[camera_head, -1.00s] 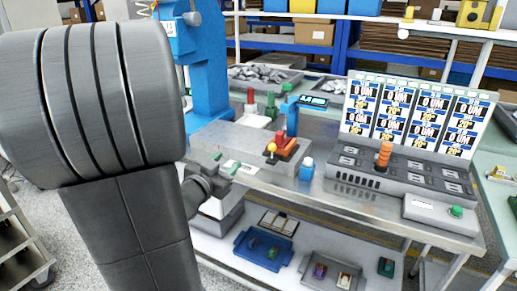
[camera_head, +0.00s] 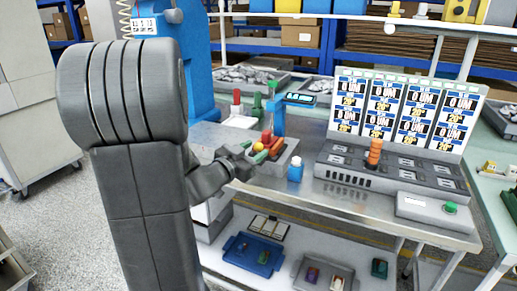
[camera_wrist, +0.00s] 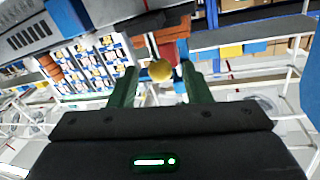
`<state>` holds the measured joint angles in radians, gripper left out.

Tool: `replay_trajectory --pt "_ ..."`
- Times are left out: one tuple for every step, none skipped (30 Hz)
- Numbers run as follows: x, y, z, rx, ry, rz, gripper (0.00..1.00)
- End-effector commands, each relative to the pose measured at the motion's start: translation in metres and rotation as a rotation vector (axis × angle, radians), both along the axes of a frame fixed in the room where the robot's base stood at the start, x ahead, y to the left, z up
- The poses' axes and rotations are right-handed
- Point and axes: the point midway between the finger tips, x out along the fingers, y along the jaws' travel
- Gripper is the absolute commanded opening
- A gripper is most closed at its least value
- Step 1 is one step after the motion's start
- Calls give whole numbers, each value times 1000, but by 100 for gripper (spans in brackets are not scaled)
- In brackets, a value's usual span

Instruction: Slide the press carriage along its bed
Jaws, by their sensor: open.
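The small press stands on the bench, with a grey bed (camera_head: 287,158), a blue column (camera_head: 278,120) and an orange-red carriage (camera_head: 277,147). My gripper (camera_head: 257,152) is at the left end of the press, close beside the knob. In the wrist view, my gripper's green fingers stand apart, one on each side of the yellow knob (camera_wrist: 160,71), which shows between their tips. I cannot tell whether either finger touches it. My gripper and wrist partly hide the bed's left end.
A grey test console (camera_head: 385,175) with an orange stack and a display panel (camera_head: 405,110) fills the bench's right side. A tall blue machine (camera_head: 197,60) and red and green posts stand behind.

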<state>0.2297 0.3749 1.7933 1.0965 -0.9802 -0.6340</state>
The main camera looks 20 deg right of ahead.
Motion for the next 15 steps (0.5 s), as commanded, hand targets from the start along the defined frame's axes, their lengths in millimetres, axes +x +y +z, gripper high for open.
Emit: replay_trajectory --pt "3 -7 -1 1 0 -3 44" --pt "5 -10 -1 2 0 -2 44" --pt "8 -14 0 1 -1 -2 44" --pt "9 -17 0 1 -1 -2 44" --pt "10 -19 0 1 -1 -1 44" --pt "12 -21 -1 0 0 0 44" --pt "12 -22 0 1 0 0 44" --pt "13 -23 0 1 0 0 44" --pt "14 -24 0 1 0 1 44" --pt "14 -24 0 1 0 1 44" --pt "14 -25 0 1 0 1 44" --pt "14 -25 0 1 0 1 44" --pt "14 -25 0 1 0 1 44" --pt "14 -24 0 1 0 1 44" --pt "14 -24 0 1 0 1 44"
